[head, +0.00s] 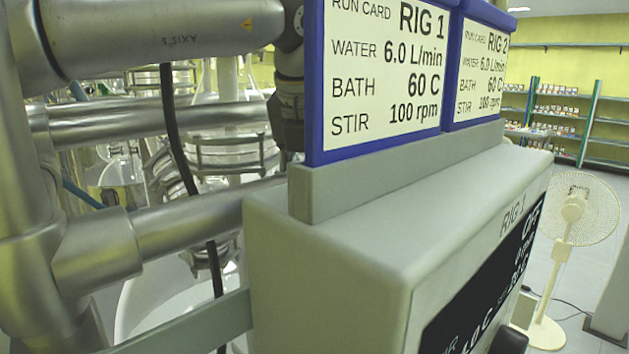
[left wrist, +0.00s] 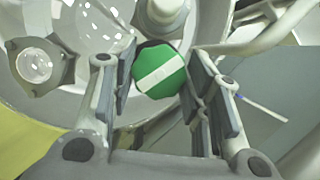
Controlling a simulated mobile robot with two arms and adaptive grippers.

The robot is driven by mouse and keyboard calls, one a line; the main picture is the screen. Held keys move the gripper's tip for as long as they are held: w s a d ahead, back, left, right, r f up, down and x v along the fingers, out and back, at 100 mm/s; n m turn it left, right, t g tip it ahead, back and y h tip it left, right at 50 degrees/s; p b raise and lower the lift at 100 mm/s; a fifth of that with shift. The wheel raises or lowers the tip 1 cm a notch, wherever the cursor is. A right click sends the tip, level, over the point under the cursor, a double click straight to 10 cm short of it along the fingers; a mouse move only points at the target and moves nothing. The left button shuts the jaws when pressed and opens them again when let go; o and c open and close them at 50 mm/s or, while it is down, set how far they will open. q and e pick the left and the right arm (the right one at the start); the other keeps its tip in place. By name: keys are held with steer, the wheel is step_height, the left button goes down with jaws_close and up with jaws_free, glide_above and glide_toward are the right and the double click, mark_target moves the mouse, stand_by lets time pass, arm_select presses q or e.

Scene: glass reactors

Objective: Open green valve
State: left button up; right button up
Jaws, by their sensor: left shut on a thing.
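The green valve (left wrist: 160,82) is a green, many-sided knob with a white bar across its face, seen in the left wrist view. The bar slants from lower left to upper right. My left gripper (left wrist: 161,66) is shut on the knob, with one grey finger on each side of it. The valve body behind the knob is mostly hidden. In the head view I see neither the valve nor the left gripper. My right gripper is in neither view.
In the head view, a grey control box (head: 330,240) carries the RIG 1 run card (head: 385,65), with the RIG 2 card (head: 482,65) beside it. Metal frame pipes (head: 170,230) and glass reactor vessels (head: 225,150) stand at left. A fan (head: 572,215) stands at right.

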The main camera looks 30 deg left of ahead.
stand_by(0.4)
arm_select(q)
steer(key=o, duration=1)
steer(key=shift+o, duration=0.2)
steer(key=v, duration=0.7)
steer(key=shift+r, duration=0.2)
